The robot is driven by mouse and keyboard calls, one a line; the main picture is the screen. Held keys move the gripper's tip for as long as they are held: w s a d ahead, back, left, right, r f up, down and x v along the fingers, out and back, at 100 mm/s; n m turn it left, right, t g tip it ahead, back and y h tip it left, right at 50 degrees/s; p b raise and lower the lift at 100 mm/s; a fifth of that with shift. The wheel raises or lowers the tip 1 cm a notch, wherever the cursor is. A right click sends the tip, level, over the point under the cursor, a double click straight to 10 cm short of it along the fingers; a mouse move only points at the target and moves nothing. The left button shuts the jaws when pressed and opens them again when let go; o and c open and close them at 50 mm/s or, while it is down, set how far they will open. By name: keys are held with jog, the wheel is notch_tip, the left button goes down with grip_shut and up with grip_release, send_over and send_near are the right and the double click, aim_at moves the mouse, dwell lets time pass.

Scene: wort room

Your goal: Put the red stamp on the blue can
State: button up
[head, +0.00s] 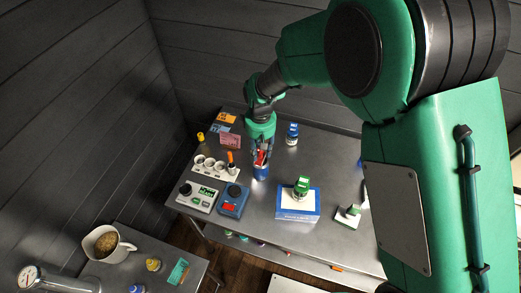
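My gripper (261,157) points down over the middle-left of the steel table, with its fingers around a red piece, which looks like the red stamp (260,157). The fingers hide much of the stamp. A blue can (261,173) stands directly below the fingertips. The red stamp's lower end is at or just above the can's top; I cannot tell whether they touch.
A blue-and-white bottle (292,134) stands behind to the right. A green stamp (302,184) is on a blue-and-white box (297,205); another (350,211) is farther right. A white rack (216,171) and blue scale (233,202) stand left.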

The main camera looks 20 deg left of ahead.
dwell(0.3)
notch_tip(320, 180, up, 12)
jog(key=shift+r, duration=0.15)
dwell(0.6)
dwell(0.5)
